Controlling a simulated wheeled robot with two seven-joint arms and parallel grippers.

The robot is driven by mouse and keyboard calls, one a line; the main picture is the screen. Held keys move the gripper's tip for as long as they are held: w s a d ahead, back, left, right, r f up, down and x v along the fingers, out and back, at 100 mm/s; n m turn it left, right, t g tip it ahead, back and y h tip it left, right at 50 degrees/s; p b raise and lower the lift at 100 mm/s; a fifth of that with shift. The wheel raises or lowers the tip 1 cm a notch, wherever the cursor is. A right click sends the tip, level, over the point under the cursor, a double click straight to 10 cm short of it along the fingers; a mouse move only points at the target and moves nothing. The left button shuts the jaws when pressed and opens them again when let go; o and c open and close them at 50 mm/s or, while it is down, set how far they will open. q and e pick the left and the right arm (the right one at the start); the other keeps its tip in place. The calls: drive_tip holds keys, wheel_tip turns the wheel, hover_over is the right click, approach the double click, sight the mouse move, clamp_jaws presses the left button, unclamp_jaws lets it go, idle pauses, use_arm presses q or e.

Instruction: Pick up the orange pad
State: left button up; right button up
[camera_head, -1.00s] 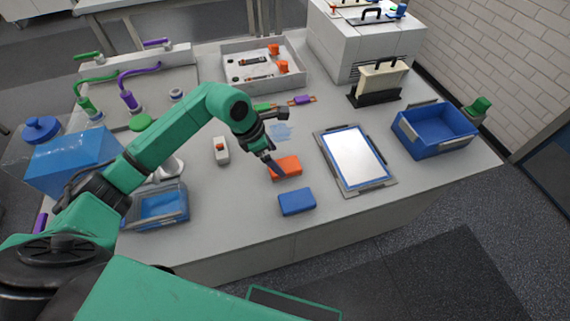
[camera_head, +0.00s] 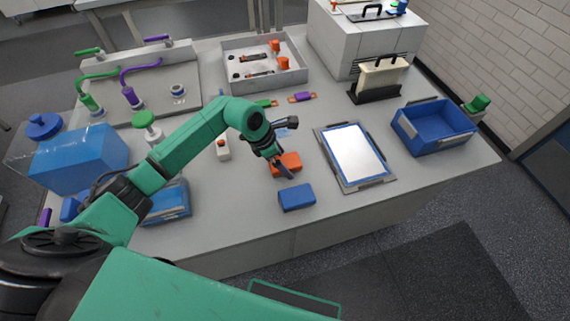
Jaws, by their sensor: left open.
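The orange pad (camera_head: 291,160) lies flat on the grey table, behind a blue pad (camera_head: 297,197). My left gripper (camera_head: 283,170) is open and comes down at the orange pad's near left side. Its dark fingers overlap part of the pad in the picture, and I cannot tell whether they touch it. The gripper hides the pad's left part. My right gripper is not in view.
A framed white panel (camera_head: 327,137) lies right of the pads, with a blue bin (camera_head: 433,141) beyond it. A white switch box (camera_head: 223,151) stands left of the orange pad. A grey tray (camera_head: 305,75) with parts is at the back.

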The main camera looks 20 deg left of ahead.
use_arm(q)
drive_tip(key=shift+c, duration=0.3)
drive_tip(key=c, duration=1.3)
drive_tip(key=shift+r+p, duration=0.4)
drive_tip(key=shift+p, duration=0.1)
drive_tip(key=shift+c, duration=0.2)
wheel_tip(320, 180, up, 20)
drive_tip(key=b, duration=0.2)
drive_tip(key=shift+f, duration=0.15)
